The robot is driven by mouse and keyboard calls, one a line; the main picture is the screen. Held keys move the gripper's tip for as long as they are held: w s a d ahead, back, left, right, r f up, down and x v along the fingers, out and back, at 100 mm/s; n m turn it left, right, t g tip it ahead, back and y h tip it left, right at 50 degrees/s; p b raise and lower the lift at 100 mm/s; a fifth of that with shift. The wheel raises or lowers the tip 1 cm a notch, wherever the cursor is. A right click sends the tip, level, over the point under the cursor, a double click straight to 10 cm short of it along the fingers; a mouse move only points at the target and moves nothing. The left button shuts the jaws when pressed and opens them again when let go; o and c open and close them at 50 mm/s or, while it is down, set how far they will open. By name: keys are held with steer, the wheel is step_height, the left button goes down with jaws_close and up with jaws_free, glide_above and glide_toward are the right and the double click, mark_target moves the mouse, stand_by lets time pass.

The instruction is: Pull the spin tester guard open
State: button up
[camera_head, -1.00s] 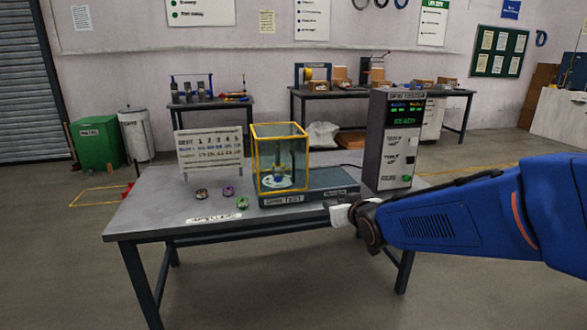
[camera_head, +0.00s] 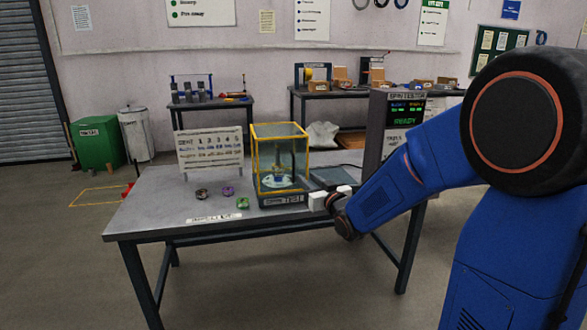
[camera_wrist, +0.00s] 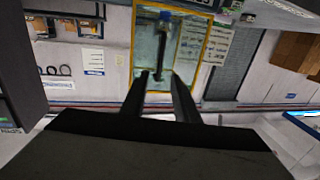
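The spin tester guard (camera_head: 266,165) is a clear box with a yellow frame. It stands over the spindle on the dark spin test base (camera_head: 284,201) on the table. My gripper (camera_head: 331,196) is just right of the guard and near the base's front, apart from the guard. In the wrist view the two dark fingers of my gripper (camera_wrist: 164,78) are apart with nothing between them.
The spin tester display tower (camera_head: 378,130) stands at the table's right, partly hidden by my arm. The table's (camera_head: 150,207) front left is clear.

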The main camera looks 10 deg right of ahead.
mark_target(294, 167)
steer(key=w, duration=0.4)
steer(key=w+a, duration=0.1)
steer(key=w, duration=0.3)
steer(key=w+a, duration=0.1)
steer(key=w, duration=0.3)
steer(key=shift+a, duration=0.2)
steer(key=shift+c, duration=0.3)
jaws_close()
